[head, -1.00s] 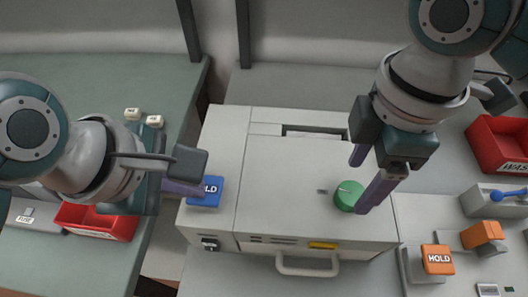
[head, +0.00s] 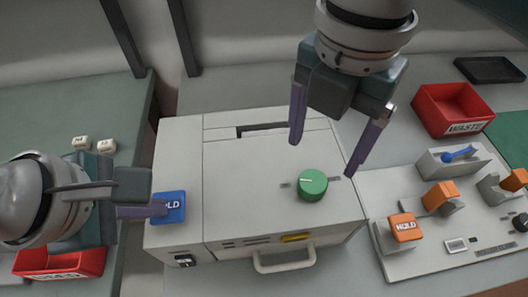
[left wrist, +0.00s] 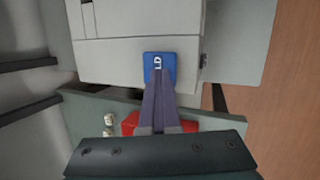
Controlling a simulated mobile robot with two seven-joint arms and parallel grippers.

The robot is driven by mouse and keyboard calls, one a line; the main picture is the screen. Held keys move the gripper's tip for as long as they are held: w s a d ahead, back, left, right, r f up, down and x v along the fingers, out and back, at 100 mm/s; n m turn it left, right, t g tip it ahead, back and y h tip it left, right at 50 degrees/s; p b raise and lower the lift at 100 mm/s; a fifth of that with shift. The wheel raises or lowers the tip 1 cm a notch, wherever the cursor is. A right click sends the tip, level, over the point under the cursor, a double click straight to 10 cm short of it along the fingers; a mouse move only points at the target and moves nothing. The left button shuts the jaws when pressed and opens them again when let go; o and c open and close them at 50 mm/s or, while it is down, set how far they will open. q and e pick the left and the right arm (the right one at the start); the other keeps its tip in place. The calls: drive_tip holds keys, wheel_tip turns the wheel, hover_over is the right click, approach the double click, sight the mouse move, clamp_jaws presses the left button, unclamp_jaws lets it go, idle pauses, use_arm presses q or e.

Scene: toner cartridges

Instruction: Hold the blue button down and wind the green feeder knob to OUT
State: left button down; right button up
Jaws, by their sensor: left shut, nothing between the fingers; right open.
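The blue HOLD button (head: 171,205) sits on the left front of the pale feeder machine (head: 240,185). My left gripper (head: 158,211) is shut and empty, its fingertips at the button. The left wrist view shows the fingertips (left wrist: 158,80) over the button (left wrist: 160,60); I cannot tell how far it is pressed. The green knob (head: 312,185) stands on the machine's top right, a pale line on its left part. Small marks flank it, too small to read. My right gripper (head: 322,158) is open, fingers wide apart, behind and above the knob, apart from it.
Another red bin (head: 60,262) is at left. The machine's front has a handle (head: 284,262).

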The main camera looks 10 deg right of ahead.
sight(313, 181)
wheel_tip(313, 181, down, 8)
drive_tip(key=shift+r, duration=0.1)
clamp_jaws()
idle(0.8)
